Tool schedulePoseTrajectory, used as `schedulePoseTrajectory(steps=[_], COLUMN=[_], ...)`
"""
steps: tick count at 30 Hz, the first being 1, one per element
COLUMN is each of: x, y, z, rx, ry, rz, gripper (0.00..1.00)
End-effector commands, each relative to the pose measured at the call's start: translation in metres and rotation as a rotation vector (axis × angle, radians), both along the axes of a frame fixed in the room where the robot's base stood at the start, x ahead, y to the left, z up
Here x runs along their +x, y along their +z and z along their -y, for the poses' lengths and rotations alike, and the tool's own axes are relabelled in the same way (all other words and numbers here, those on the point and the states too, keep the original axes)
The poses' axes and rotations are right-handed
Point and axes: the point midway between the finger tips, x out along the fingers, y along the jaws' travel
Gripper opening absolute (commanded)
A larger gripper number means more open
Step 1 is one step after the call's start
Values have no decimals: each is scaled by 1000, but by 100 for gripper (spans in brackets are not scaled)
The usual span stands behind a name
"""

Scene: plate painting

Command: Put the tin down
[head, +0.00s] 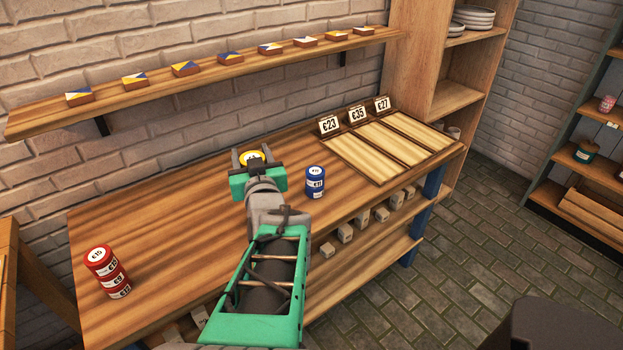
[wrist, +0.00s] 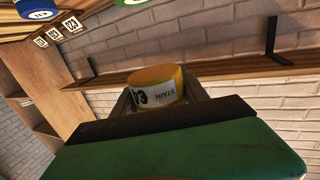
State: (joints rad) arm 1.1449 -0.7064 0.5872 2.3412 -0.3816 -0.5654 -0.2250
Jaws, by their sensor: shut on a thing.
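A yellow tin (head: 252,157) with a white label is between the fingers of my gripper (head: 251,156), over the back middle of the wooden table (head: 180,240). In the wrist view the yellow tin (wrist: 158,88) sits between the two fingers, and my gripper (wrist: 157,97) is shut on it. I cannot tell whether the tin touches the tabletop. A stack of blue tins (head: 315,183) stands to the right of my gripper. A stack of red tins (head: 107,270) stands at the table's left front.
Three pale panels (head: 385,145) with price cards lie at the table's right end. A wall shelf (head: 200,75) with several small painted blocks runs above the table. In the wrist view a green tin (wrist: 130,2) shows at the top edge. The table's left middle is clear.

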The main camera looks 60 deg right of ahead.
Motion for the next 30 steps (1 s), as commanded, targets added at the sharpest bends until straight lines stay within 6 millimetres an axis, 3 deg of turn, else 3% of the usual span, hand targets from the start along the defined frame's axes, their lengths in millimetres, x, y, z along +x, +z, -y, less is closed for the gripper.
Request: schedulePoseTrajectory(steps=[1,3,6,10,22,30], x=[-25,-54,-87,-110,-109,-77], y=[-2,2,8,13,10,-23], z=[22,42,62,74,82,147], rx=[-4,-3,-3,-2,2,5], ry=[-60,-122,-188,-230,-234,-233], rz=[1,0,-1,-2,-2,-5], gripper=[6,6,6,6,6,6])
